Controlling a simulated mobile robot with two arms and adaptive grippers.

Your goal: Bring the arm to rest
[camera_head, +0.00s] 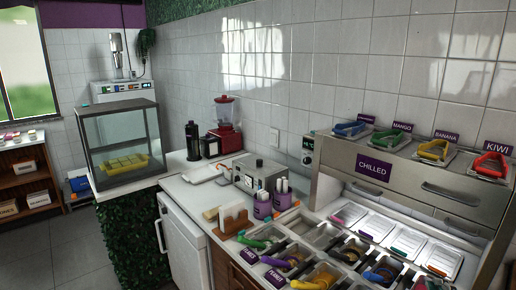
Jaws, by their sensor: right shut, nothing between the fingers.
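Neither of my grippers can be made out in the head view, and no arm of mine shows clearly. The toppings counter fills the lower right. Its grey chilled unit (410,178) carries a purple "CHILLED" sign (373,167). Topping bins with coloured scoops stand in front, among them a green scoop (258,242) and a yellow scoop (313,284). The bins at the bottom edge are partly cut off.
A glass case (122,135) with a yellow tray (127,163) stands on the left counter. A red blender (226,125) stands by the wall. Purple cups (262,206) and a napkin holder (233,218) stand mid-counter. Open floor (60,250) lies at lower left.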

